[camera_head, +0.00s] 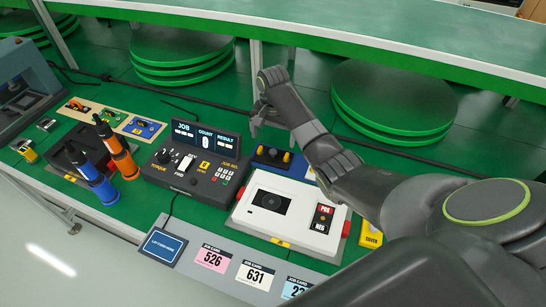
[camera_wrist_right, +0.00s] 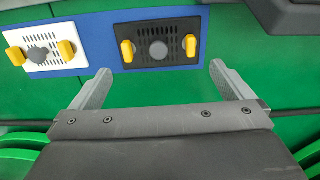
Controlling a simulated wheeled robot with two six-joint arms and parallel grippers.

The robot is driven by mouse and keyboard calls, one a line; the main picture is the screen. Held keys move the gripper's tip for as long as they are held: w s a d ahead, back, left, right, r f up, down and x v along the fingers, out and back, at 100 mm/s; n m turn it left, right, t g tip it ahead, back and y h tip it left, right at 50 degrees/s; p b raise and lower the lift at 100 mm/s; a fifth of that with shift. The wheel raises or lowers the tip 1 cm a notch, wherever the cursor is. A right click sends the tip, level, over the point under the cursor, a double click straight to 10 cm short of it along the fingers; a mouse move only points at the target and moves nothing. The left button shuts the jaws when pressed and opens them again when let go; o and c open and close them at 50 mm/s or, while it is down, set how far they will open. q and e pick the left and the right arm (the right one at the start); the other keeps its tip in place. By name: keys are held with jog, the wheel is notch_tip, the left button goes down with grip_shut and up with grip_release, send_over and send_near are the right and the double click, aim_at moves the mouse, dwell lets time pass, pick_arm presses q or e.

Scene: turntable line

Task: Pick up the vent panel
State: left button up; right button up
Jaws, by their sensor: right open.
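A dark vent panel (camera_wrist_right: 159,46) with slots, a grey round centre and two upright yellow handles lies on a blue mat (camera_wrist_right: 104,43). A white vent panel (camera_wrist_right: 40,48) with a dark grey knob and two yellow handles lies beside it, to the left in the right wrist view. My right gripper (camera_wrist_right: 160,72) is open and empty, its fingers apart just short of the dark panel's near edge. In the head view the right gripper (camera_head: 258,112) is behind the control box, and the dark panel (camera_head: 270,154) shows near it. The white panel is mostly hidden by my arm there. My left gripper is not in view.
A black control box (camera_head: 195,172) and a white test box (camera_head: 280,212) stand near the mat. Blue and orange drivers (camera_head: 116,150) stand at the left. Green turntable discs (camera_head: 390,105) lie behind, under a raised green shelf (camera_head: 330,40). A black cable crosses the bench.

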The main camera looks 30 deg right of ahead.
aim_at(273, 150)
jog(key=shift+f, duration=3)
jog(key=c, duration=0.7)
jog(key=shift+r, duration=0.1)
